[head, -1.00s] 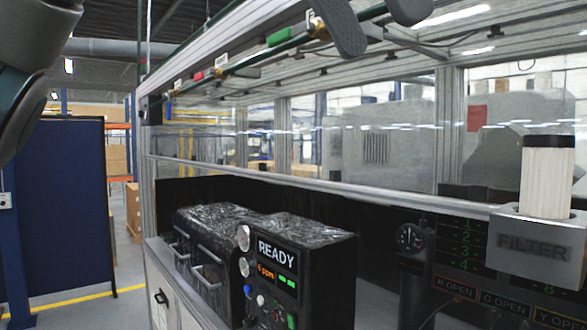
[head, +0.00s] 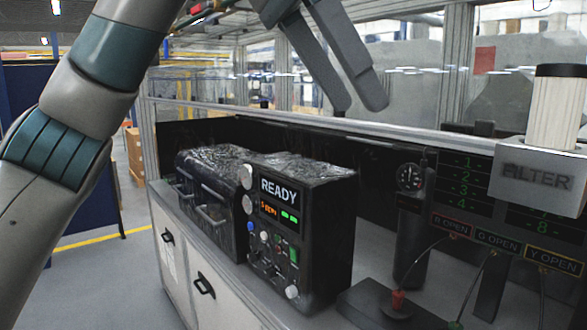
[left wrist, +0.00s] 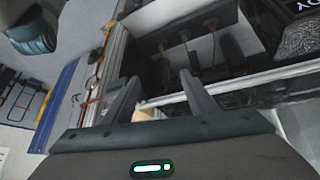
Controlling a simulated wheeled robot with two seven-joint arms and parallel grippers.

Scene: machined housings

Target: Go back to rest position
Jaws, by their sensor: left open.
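My left arm comes in from the left in the head view. Its gripper (head: 362,108) hangs at the top middle, in front of the framed glass panels and above the bench. The two grey fingers are apart with nothing between them. In the left wrist view the fingers (left wrist: 158,98) are also spread and empty, with the bench and its frame beyond them. My right gripper is not in the head view.
A black machine with a READY panel (head: 280,190) stands on the bench. To the right are a black cylinder with a gauge (head: 410,177), a FILTER holder (head: 537,178) and a row of labelled cables. A frame rail (head: 330,122) runs behind. Floor shows at left.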

